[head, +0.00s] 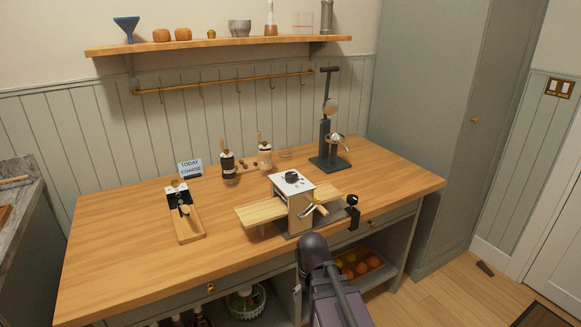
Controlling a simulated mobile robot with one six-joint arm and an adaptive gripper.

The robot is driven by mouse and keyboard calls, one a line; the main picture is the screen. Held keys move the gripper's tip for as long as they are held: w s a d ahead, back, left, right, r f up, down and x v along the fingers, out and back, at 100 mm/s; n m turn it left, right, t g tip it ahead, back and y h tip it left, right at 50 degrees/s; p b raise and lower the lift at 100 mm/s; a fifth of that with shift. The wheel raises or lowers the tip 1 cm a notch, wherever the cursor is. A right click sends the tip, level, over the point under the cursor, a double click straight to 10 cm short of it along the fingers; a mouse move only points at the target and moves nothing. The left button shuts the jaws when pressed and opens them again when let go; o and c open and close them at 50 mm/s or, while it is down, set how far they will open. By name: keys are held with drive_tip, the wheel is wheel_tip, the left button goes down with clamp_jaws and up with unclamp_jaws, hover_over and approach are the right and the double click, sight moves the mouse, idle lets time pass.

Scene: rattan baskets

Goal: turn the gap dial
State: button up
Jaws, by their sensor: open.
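A small mill with a white top plate (302,186) stands on the wooden worktop, right of centre. A round black knob (292,176), which looks like the gap dial, sits on that plate. Its pointer and marks are too small to read. A crank with a pale handle (321,209) sticks out at the mill's front right. My dark arm rises from the bottom edge, in front of the mill and apart from the dial. The fingers of my gripper cannot be made out. A small sign (190,168) at the back reads "TODAY COARSE".
A wooden board (262,213) extends left of the mill, and a black clamp (353,212) stands at its right. A wooden stand (187,222), two jars with scoops (228,168) and a dark lever press (329,145) are on the worktop (120,260). Its front left is clear.

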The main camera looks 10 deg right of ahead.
sight(291, 174)
drive_tip(key=w+r+n+p, duration=0.4)
drive_tip(key=w+r+p, duration=0.5)
drive_tip(key=r+p, duration=0.3)
drive_tip(key=w+r+n+p, duration=0.4)
drive_tip(key=w+r+p, duration=0.5)
drive_tip(key=r+p, duration=0.4)
drive_tip(key=w+r+n+p, duration=0.3)
drive_tip(key=w+r+p, duration=0.6)
drive_tip(key=r+p, duration=0.3)
drive_tip(key=shift+r+n, duration=0.4)
drive_tip(key=shift+r, duration=0.45)
drive_tip(key=shift+f, duration=0.15)
wheel_tip(291, 174, down, 14)
drive_tip(key=b, duration=1.3)
drive_tip(key=shift+r, duration=0.25)
drive_tip(key=c, duration=1.1)
